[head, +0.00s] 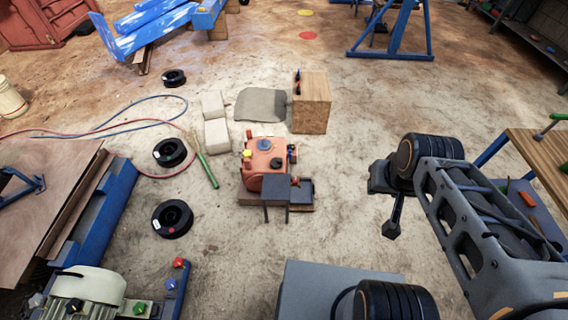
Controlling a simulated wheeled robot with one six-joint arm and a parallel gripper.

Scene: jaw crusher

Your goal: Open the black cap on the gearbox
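The orange-red gearbox (254,181) stands on a low base on the floor near the middle of the head view. A small black cap (276,162) sits on its top, right of centre. A blue-grey round part (264,144) and a yellow knob (247,154) are also on the gearbox. My gripper (391,232) hangs at the end of my arm, well to the right of the gearbox and apart from it. It is small and dark here, and its fingers cannot be made out.
A wooden box (312,103) stands behind the gearbox to the right. Pale blocks (217,134), a grey cloth (261,106) and a green-handled tool (207,169) lie nearby. Black spools (172,219) and hoses are on the left. A workbench (545,150) stands at right. Floor between gripper and gearbox is clear.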

